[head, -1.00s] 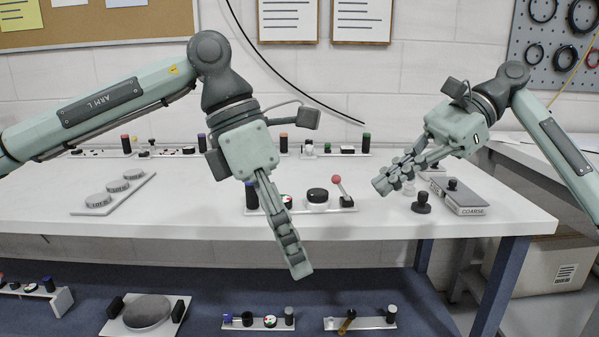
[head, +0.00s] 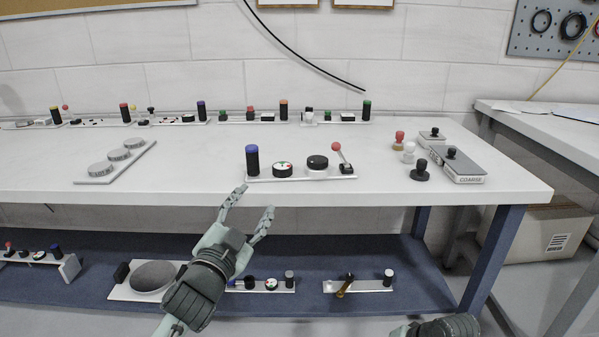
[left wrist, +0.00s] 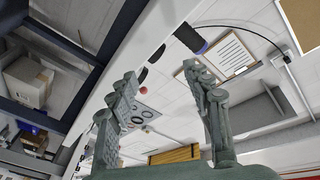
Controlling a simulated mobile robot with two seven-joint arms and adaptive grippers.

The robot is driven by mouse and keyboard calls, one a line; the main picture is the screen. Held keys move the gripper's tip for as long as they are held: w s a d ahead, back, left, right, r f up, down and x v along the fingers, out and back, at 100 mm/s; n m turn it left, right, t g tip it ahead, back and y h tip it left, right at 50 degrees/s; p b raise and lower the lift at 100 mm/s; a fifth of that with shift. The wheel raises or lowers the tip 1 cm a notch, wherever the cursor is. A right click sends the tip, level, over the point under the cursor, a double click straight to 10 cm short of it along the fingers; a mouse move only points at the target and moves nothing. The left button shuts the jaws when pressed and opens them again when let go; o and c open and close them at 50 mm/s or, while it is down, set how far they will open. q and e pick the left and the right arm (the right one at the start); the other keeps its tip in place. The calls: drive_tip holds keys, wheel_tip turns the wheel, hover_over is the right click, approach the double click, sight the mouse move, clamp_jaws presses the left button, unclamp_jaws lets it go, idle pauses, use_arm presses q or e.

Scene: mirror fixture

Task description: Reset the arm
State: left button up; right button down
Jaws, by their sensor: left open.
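My left gripper (head: 254,201) is open and empty in the head view. Its fingers point up, just in front of the white bench's front edge and below the panel with the blue-topped cylinder. Its two spread fingers also show in the left wrist view (left wrist: 160,74), with nothing between them. My left arm runs down to the bottom edge of the head view. Only a dark and pale green piece of my right arm (head: 445,327) shows at the bottom edge. Its fingers are out of the picture.
The white bench (head: 215,160) carries a control panel (head: 300,178) with a red-knobbed lever, several weights at the right and discs on a plate (head: 116,162) at the left. A blue lower shelf (head: 400,265) holds more panels. The bench middle is mostly clear.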

use_arm(q)
drive_tip(key=s+a+f+n+g+y, duration=0.2)
drive_tip(key=s+a+f, duration=0.15)
drive_tip(key=f, duration=0.45)
drive_tip(key=s+a+f+n+g+y, duration=0.2)
drive_tip(key=s+a+f+g, duration=0.15)
drive_tip(key=f, duration=0.35)
drive_tip(key=s+a+f+n+g+y, duration=0.1)
drive_tip(key=s+a+f+n+g, duration=0.2)
drive_tip(key=f, duration=0.5)
drive_tip(key=s+a+f+n+g, duration=0.1)
drive_tip(key=s+a+f+g, duration=0.2)
drive_tip(key=s+f, duration=0.4)
drive_tip(key=s+a+f+n+g+y, duration=0.1)
drive_tip(key=s+a+f+g, duration=0.3)
drive_tip(key=s, duration=1.2)
wheel_tip(320, 180, down, 3)
drive_tip(key=shift+a+f, duration=0.1)
drive_tip(key=shift+a, duration=0.15)
use_arm(e)
drive_tip(key=s+d+f+n+h, duration=0.2)
drive_tip(key=s+d+f+n, duration=0.1)
drive_tip(key=s, duration=0.5)
drive_tip(key=s+d+f+n+h, duration=0.2)
drive_tip(key=s+d+f+h, duration=0.1)
drive_tip(key=s+d, duration=0.4)
drive_tip(key=shift+s+d+f+n, duration=0.4)
drive_tip(key=shift+s+f, duration=0.25)
drive_tip(key=shift+f, duration=0.25)
